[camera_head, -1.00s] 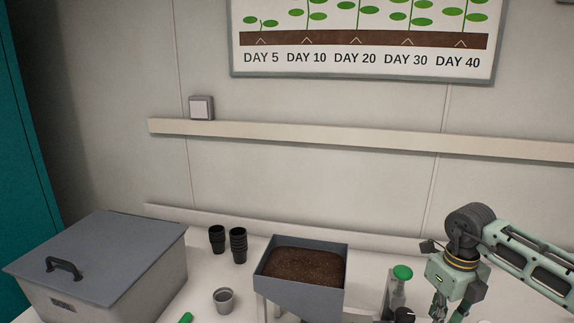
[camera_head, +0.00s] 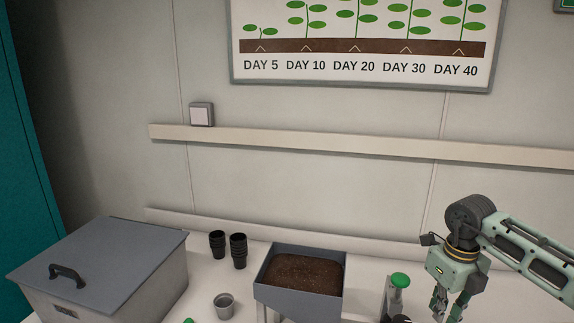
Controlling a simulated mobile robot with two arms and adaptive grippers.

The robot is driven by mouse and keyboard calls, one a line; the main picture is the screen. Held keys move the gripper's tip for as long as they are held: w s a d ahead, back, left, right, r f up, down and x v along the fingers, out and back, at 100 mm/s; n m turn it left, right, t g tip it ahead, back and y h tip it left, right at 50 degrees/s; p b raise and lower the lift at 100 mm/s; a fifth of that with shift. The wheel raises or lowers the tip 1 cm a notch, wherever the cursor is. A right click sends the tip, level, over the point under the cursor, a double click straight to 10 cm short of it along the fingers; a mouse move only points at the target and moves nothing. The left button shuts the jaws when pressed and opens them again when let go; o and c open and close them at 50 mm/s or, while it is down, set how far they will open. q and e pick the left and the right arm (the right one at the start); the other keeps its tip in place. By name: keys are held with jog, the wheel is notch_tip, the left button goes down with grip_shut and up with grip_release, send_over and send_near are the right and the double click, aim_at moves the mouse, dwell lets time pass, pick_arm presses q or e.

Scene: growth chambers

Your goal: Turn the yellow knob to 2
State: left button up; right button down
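No yellow knob shows in this view. My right gripper (camera_head: 441,303) points down at the lower right, beside a grey device with a green round cap (camera_head: 400,280). Its fingertips are near the bottom edge, and I cannot tell how far apart they are or whether they touch anything. A dark round part (camera_head: 401,319) is just visible at the bottom edge, left of the gripper. My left gripper is not in view.
A lidded grey box (camera_head: 100,262) stands at the left of the white bench. Stacked black pots (camera_head: 238,251), a grey cup (camera_head: 223,305) and a soil-filled grey hopper (camera_head: 285,298) stand in the middle. A wall rail (camera_head: 330,143) runs behind.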

notch_tip(320, 180, up, 3)
jog(key=shift+f+p, duration=0.2)
jog(key=shift+p, duration=0.35)
